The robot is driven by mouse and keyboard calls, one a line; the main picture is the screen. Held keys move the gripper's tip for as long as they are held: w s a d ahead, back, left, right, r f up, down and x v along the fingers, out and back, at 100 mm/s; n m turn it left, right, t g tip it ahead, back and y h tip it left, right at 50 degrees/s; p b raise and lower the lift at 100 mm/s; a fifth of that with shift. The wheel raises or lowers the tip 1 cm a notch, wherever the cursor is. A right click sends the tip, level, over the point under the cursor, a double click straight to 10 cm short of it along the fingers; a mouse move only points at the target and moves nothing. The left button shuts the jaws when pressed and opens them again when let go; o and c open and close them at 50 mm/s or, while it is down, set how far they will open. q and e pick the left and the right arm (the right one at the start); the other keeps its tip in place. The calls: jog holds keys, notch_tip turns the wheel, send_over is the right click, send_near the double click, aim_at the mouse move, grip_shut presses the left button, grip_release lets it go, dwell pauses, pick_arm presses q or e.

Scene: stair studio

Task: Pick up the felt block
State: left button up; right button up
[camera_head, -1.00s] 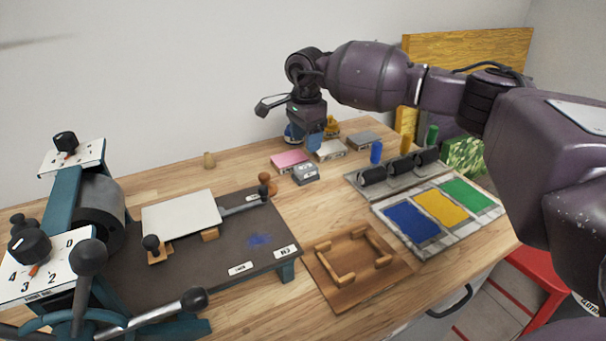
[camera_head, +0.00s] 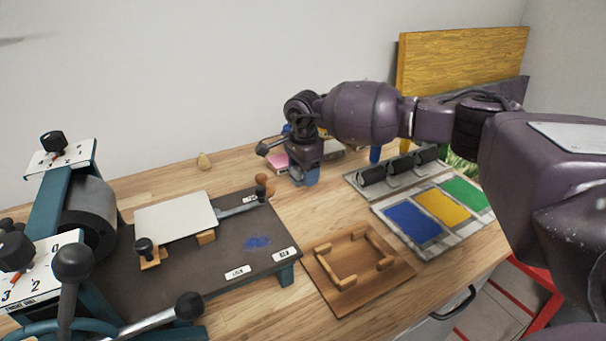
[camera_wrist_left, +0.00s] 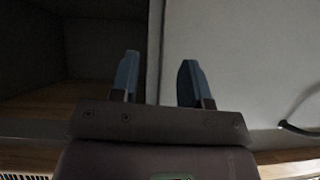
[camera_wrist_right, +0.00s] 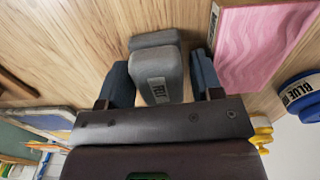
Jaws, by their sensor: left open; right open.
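The felt block (camera_wrist_right: 158,77) is grey with a printed label, in the right wrist view. It stands on the wooden table between the two blue fingers of my right gripper (camera_wrist_right: 161,72). The fingers are open, one on each side, with a narrow gap to the block. In the head view my right gripper (camera_head: 307,176) is low over the back of the table and hides the block. My left gripper (camera_wrist_left: 158,72) is open and empty in the left wrist view, facing a dark recess and a pale panel; it is not in the head view.
A pink block (camera_wrist_right: 262,40) lies close beside the right finger, with a blue labelled round container (camera_wrist_right: 300,95) beyond. A press bed (camera_head: 190,255) stands left, a wooden frame (camera_head: 355,268) in front, and an ink tray (camera_head: 440,210) right. Bare table lies between frame and gripper.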

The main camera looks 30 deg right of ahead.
jog(key=shift+r, duration=0.1)
jog(key=shift+c, duration=0.2)
jog(key=c, duration=0.7)
jog(key=shift+o, duration=0.2)
jog(key=shift+r, duration=0.1)
notch_tip(320, 180, up, 20)
jog(key=p, duration=0.2)
